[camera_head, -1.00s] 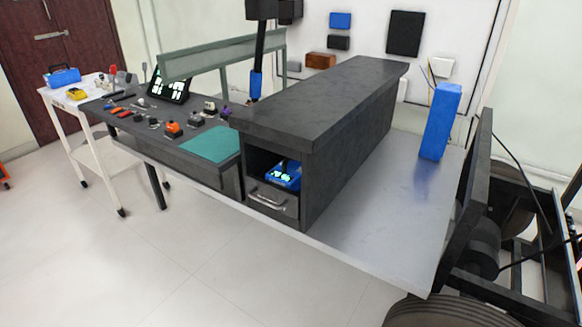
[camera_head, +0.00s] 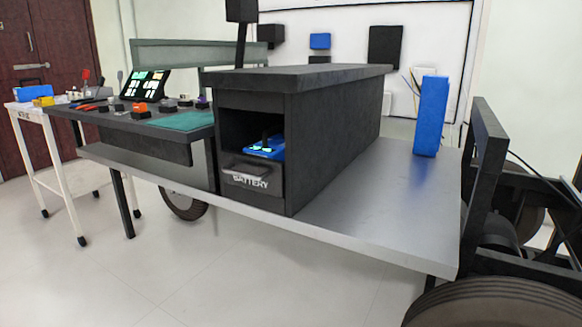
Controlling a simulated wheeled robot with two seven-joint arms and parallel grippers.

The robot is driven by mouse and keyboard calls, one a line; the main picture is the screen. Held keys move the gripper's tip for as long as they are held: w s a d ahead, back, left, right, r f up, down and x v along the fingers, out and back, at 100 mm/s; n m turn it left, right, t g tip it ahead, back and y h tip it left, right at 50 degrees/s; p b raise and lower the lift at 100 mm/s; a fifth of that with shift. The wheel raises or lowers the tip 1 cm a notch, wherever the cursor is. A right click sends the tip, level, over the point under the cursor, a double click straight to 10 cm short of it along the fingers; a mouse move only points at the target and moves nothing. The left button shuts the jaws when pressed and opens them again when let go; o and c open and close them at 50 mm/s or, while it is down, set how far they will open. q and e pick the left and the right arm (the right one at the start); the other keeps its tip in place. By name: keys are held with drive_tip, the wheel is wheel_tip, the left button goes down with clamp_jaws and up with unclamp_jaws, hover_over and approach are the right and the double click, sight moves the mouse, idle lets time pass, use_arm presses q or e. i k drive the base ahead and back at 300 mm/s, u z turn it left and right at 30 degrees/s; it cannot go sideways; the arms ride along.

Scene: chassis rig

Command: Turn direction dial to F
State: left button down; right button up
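No direction dial or letter F can be made out at this distance. Several small knobs and switches stand on the dark control desk (camera_head: 150,146) at the left. One of them is an orange-topped control (camera_head: 139,107). Others are dark and too small to read. A tilted black screen (camera_head: 144,84) with lit green and white panels stands behind them. Neither of my grippers is in view.
A black cabinet (camera_head: 340,125) stands on a grey platform (camera_head: 390,205), with a blue device (camera_head: 265,150) in its opening above a drawer (camera_head: 250,177) marked BATTERY. A blue block (camera_head: 430,115) stands to the right. A white cart (camera_head: 48,150) is at the left. The front floor is clear.

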sight(102, 108)
drive_tip(key=u, duration=0.45)
drive_tip(key=k, duration=0.2)
drive_tip(key=u, duration=0.55)
drive_tip(key=i, duration=0.5)
